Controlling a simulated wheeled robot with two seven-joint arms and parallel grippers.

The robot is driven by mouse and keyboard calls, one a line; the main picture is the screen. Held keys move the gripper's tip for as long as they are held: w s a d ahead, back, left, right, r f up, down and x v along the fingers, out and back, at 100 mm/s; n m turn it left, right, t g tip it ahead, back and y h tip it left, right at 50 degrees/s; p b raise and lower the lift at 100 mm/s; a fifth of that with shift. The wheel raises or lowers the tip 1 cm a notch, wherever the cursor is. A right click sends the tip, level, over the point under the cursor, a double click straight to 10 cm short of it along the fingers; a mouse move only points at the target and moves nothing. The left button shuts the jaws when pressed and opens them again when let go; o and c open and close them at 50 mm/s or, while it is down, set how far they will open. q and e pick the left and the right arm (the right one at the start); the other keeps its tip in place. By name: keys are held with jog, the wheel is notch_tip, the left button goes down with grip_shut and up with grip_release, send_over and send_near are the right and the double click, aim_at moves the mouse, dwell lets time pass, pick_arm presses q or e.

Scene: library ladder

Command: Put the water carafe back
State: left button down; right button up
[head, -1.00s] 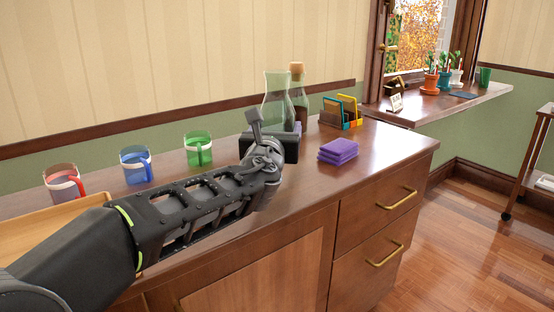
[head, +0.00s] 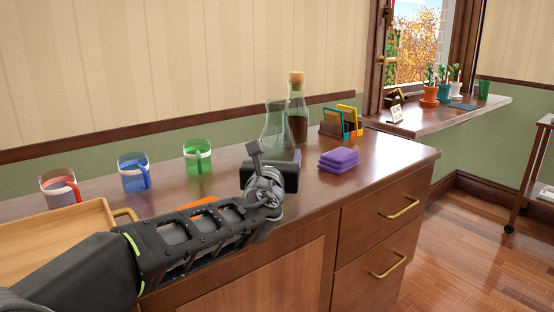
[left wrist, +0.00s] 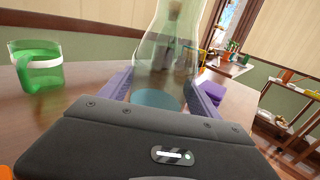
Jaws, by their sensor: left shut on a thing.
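The water carafe (head: 276,125) is clear greenish glass with a narrow neck and a wide body. My left gripper (head: 284,165) is shut on its lower part, low over the counter near its back. The hand hides the carafe's base in the head view, so I cannot tell whether it touches the counter. In the left wrist view the carafe (left wrist: 166,60) stands between the two purple fingers, with a bluish disc at its bottom. My right gripper is out of view.
A corked bottle (head: 298,112) stands close behind the carafe. A desk organiser (head: 340,122) and purple stack (head: 339,159) are to the right. Red (head: 60,188), blue (head: 134,172) and green (head: 197,156) mugs and a wooden tray (head: 50,238) are left. An orange item (head: 198,203) lies beside my arm.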

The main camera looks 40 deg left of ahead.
pick_arm(q)
jog(key=shift+r, duration=0.1)
jog(key=shift+c, duration=0.7)
grip_release()
jog(key=shift+s+d, duration=0.15)
jog(key=shift+s, duration=0.15)
jog(key=p+v, duration=0.2)
jog(key=v, duration=0.8)
jog(key=shift+s+d, duration=0.1)
jog(key=shift+s, duration=0.05)
jog(key=shift+s+d, duration=0.25)
jog(key=shift+s, duration=0.2)
